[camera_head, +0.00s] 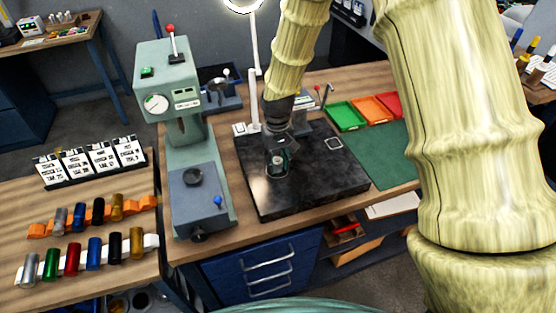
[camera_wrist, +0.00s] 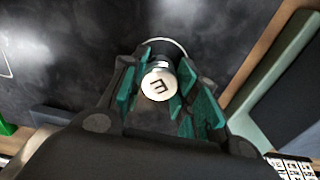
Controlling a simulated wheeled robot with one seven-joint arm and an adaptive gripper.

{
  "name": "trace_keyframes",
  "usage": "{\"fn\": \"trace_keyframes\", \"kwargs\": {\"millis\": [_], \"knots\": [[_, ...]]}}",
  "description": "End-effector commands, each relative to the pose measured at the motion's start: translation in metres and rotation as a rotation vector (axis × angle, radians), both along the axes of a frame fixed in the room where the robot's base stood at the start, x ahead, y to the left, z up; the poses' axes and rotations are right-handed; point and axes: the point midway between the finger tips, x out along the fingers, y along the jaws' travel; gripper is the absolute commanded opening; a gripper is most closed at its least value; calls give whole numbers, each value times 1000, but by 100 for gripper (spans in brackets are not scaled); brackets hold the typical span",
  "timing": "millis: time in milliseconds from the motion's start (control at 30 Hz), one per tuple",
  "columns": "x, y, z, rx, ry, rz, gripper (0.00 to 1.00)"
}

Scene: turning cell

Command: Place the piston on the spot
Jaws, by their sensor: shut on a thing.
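The piston (camera_wrist: 159,84) shows in the wrist view as a small pale cylinder with a dark letter on its end face. My gripper (camera_wrist: 158,88) is shut on it, with green finger pads on both sides. In the head view my gripper (camera_head: 278,163) is low over the left-middle part of a black plate (camera_head: 310,190). A thin white curved line (camera_wrist: 178,46) on the plate shows just beyond the piston in the wrist view; the rest of it is hidden by piston and fingers. I cannot tell whether the piston touches the plate. A white square outline (camera_head: 333,143) lies farther right on the plate.
A green press (camera_head: 168,95) stands left of the plate. Green (camera_head: 345,116), orange (camera_head: 369,108) and red (camera_head: 388,103) trays and a green mat (camera_head: 380,155) lie to the right. The plate's front is clear.

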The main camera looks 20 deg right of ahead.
Motion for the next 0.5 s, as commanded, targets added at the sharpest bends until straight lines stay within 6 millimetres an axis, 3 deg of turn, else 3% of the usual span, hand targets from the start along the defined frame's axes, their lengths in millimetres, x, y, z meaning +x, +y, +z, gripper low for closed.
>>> {"fn": "trace_keyframes", "kwargs": {"millis": [100,133,233,500], "knots": [[0,0,-3,0,0,0,5],[0,0,-3,0,0,0,32],[0,0,-3,0,0,0,50],[0,0,-3,0,0,0,51]]}}
